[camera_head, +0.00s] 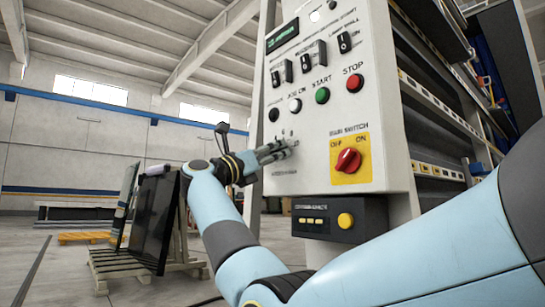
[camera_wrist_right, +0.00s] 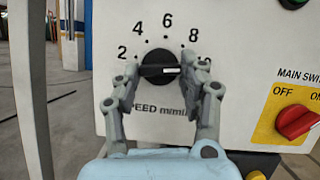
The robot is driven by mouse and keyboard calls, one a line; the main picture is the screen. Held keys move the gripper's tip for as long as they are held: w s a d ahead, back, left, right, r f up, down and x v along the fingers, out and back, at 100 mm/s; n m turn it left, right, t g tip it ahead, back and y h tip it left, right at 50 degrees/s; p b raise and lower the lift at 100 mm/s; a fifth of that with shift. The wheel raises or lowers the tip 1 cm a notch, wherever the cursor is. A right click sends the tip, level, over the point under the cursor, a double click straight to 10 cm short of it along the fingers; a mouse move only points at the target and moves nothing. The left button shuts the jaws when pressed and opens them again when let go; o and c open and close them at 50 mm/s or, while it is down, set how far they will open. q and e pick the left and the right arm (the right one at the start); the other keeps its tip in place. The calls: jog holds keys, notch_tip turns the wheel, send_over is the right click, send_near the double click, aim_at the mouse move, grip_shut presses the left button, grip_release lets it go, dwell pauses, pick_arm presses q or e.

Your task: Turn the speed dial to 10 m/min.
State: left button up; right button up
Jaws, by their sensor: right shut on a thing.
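The black speed dial (camera_wrist_right: 160,67) is on the light panel in the right wrist view, with 2, 4, 6 and 8 around its top. A pale line runs across its roughly level grip bar; I cannot tell which end is the pointer. My right gripper (camera_head: 278,151) is at the lower left of the control panel (camera_head: 322,110) in the head view. In the wrist view its grey fingers (camera_wrist_right: 162,72) stand on the left and right of the dial, shut on it. My left gripper is not in view.
A red main switch (camera_head: 348,160) on a yellow plate is right of the dial. Black, white, green and red buttons (camera_head: 322,95) sit above it. A box with a yellow button (camera_head: 345,220) is below. A dark sheet on a wooden stand (camera_head: 155,220) is at left.

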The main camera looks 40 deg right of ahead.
jog(key=shift+f, duration=0.15)
jog(key=o, duration=1.2)
jog(key=shift+c, duration=0.2)
jog(key=v, duration=1.2)
